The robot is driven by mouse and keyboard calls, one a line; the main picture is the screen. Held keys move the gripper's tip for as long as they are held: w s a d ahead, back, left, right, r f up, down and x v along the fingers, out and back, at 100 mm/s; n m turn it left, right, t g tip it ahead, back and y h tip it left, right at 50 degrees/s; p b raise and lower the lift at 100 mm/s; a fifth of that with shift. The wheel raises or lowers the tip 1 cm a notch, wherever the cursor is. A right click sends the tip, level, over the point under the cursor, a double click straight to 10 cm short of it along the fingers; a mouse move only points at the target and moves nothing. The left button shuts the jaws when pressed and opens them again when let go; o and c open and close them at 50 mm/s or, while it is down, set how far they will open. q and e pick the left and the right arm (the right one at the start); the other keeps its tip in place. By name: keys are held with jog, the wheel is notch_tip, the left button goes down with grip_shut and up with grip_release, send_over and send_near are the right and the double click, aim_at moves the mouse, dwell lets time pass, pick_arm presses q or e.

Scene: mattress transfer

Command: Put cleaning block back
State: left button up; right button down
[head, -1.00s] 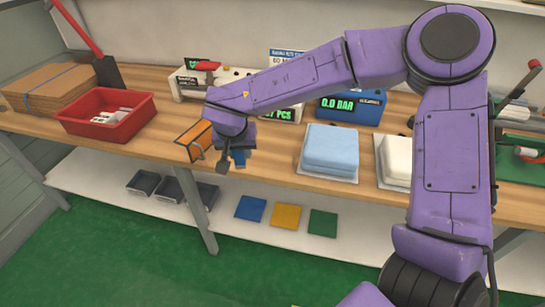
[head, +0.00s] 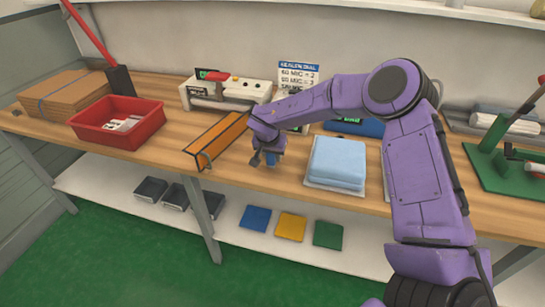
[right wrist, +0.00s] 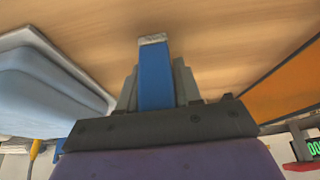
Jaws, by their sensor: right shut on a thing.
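My right gripper (head: 268,161) is low over the wooden table, between a long orange box and a light-blue folded stack. In the right wrist view, the right gripper (right wrist: 156,88) is shut on a blue block (right wrist: 155,75) with a pale, rough end, which looks like the cleaning block. The block points toward the tabletop; I cannot tell whether it touches. My left gripper is not in view.
The orange box (head: 217,140) lies left of the gripper and the light-blue stack (head: 338,160) right of it. A red tray (head: 119,124), a white sealing machine (head: 228,95) and a green-based press (head: 500,168) stand on the table (head: 240,178). Coloured squares lie on the lower shelf (head: 225,228).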

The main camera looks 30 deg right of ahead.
jog(key=shift+w+f, duration=0.1)
jog(key=shift+f, duration=0.7)
jog(key=c, duration=0.8)
grip_release()
jog(key=shift+f, duration=0.15)
jog(key=v, duration=1.2)
jog(key=shift+r, duration=0.3)
